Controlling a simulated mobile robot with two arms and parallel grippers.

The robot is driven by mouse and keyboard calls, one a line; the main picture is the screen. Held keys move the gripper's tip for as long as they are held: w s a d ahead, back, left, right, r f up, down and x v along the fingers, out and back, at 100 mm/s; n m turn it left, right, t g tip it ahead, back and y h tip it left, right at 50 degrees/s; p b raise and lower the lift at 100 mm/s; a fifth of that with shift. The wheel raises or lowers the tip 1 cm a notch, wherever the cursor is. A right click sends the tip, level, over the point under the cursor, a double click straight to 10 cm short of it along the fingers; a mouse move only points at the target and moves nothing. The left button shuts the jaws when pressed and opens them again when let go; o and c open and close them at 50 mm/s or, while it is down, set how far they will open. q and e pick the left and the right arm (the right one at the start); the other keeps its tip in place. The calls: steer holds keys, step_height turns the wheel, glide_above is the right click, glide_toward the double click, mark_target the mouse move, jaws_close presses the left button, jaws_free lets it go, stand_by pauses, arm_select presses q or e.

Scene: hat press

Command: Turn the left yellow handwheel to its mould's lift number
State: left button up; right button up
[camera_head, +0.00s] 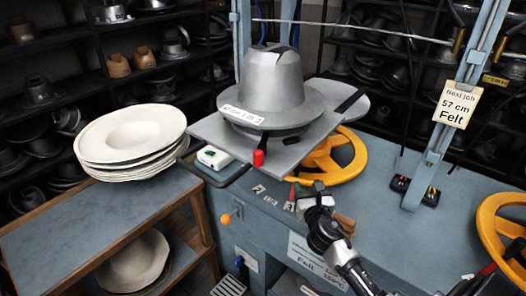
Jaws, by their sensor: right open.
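The left yellow handwheel (340,158) lies flat on the blue press bench, partly hidden under the grey plate of the mould. A grey metal hat mould (272,82) stands on that plate with a white label (242,115); its small print seems to end in "Lift 2". Small number cards (258,188) lie along the bench's front edge; a 3 is readable near a small red and green part (294,190). My right gripper (320,190) is open and empty, in front of the wheel's near rim and apparently apart from it. My left gripper is not in view.
A second yellow handwheel (489,235) is at the right edge. A red-tipped lever (259,157) sticks out below the mould. A "Next job 57 cm Felt" card (457,104) hangs on the blue frame. White felt brims (130,133) are stacked at left.

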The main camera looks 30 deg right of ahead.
steer(key=s+a+f+m+g+y, duration=0.4)
steer(key=s+a+m+g, duration=0.3)
steer(key=s+a+m, duration=0.6)
steer(key=s+a+f+m+g+y, duration=0.35)
steer(key=s+a+m+g, duration=0.35)
steer(key=s+m, duration=0.85)
steer(key=s+d+f+x, duration=0.1)
steer(key=s+x, duration=0.2)
steer(key=x, duration=1)
steer(key=s+x, duration=0.3)
steer(key=x, duration=1)
steer(key=s+d+f+g, duration=0.1)
steer(key=s+d+f, duration=0.1)
steer(key=s+f, duration=1.3)
steer(key=shift+s+f+g, duration=0.15)
steer(key=shift+f+g, duration=0.15)
steer(key=shift+f, duration=0.05)
